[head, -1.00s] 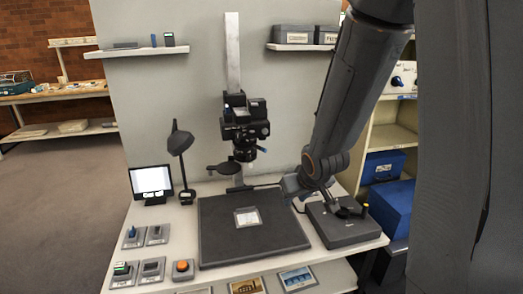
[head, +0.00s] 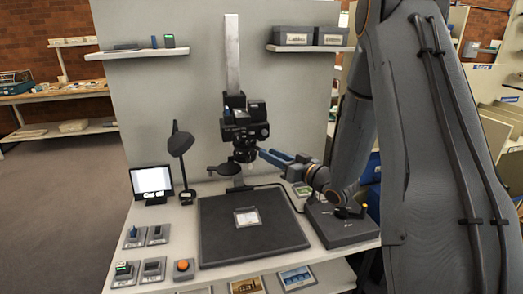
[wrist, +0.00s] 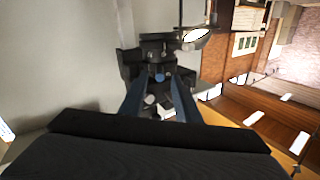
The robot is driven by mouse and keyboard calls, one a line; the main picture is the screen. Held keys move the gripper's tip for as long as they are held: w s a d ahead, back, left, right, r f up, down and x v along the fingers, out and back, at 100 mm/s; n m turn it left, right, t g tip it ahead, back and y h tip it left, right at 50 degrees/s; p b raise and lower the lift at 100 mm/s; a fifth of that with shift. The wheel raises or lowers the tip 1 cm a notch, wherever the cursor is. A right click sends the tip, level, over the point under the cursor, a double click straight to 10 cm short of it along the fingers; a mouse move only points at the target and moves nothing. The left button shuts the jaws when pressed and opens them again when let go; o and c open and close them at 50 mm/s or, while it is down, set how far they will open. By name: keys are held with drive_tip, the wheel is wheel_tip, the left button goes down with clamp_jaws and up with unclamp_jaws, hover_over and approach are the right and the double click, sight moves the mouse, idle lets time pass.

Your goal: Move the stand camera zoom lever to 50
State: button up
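The black stand camera (head: 243,125) hangs on a pale vertical column above the dark baseboard. In the wrist view the camera (wrist: 157,50) is straight ahead, with a small blue round part near its middle. I cannot tell the zoom lever or its scale apart from the other small parts. My gripper (head: 264,153) points left at the right side of the camera's lower lens part. In the wrist view my gripper's two blue fingers (wrist: 161,76) are spread, with camera parts showing between them. Whether they touch the camera is unclear.
The baseboard (head: 215,242) carries a small pale card (head: 247,217). A desk lamp (head: 180,142) and small monitor (head: 152,182) stand left. A grey control box (head: 342,232) sits right, below my arm. Shelves with boxes (head: 292,35) flank the column.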

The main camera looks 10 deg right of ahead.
drive_tip(key=shift+p+x, duration=0.5)
drive_tip(key=shift+x, duration=2)
clamp_jaws()
